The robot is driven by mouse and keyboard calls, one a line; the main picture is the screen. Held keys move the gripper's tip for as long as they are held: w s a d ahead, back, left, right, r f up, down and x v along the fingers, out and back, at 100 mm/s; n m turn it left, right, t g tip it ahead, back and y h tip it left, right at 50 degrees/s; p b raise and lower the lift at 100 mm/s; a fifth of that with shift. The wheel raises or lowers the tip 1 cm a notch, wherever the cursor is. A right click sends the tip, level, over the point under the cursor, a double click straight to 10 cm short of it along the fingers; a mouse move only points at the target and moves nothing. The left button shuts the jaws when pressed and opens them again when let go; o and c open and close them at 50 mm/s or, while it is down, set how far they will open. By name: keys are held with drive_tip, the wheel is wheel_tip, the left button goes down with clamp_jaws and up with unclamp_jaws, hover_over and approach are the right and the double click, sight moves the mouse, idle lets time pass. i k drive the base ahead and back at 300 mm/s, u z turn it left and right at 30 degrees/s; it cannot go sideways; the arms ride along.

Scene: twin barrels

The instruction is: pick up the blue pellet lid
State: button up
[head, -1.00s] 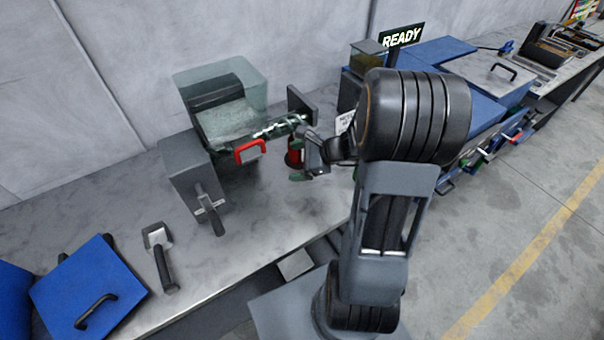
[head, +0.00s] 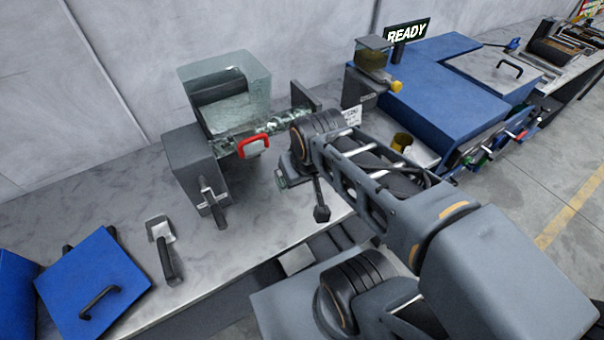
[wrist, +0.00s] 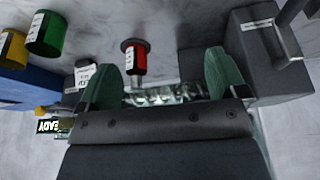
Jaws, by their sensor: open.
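A flat square blue lid (head: 92,285) with a black bar handle (head: 100,302) lies at the lower left of the bench in the head view. I take it for the blue pellet lid; the wrist view does not show it. My gripper (head: 281,180) is well to the right of it, partly hidden by my arm, in front of the clear-topped machine. In the wrist view my gripper (wrist: 165,75) has its two green fingers wide apart. A red cylinder (wrist: 137,60) shows between them, with no finger touching it.
A scoop-like tool (head: 166,255) lies right of the lid. A blue box edge (head: 14,300) is left of it. Green (wrist: 48,34) and yellow (wrist: 12,48) cylinders show in the wrist view.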

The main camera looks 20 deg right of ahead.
sight(87, 289)
drive_tip(key=z, duration=0.15)
drive_tip(key=k, duration=0.45)
drive_tip(key=u, duration=1.05)
drive_tip(key=i, duration=0.3)
drive_tip(key=u, duration=2.95)
drive_tip(key=i, duration=1.45)
drive_tip(key=z, duration=2.35)
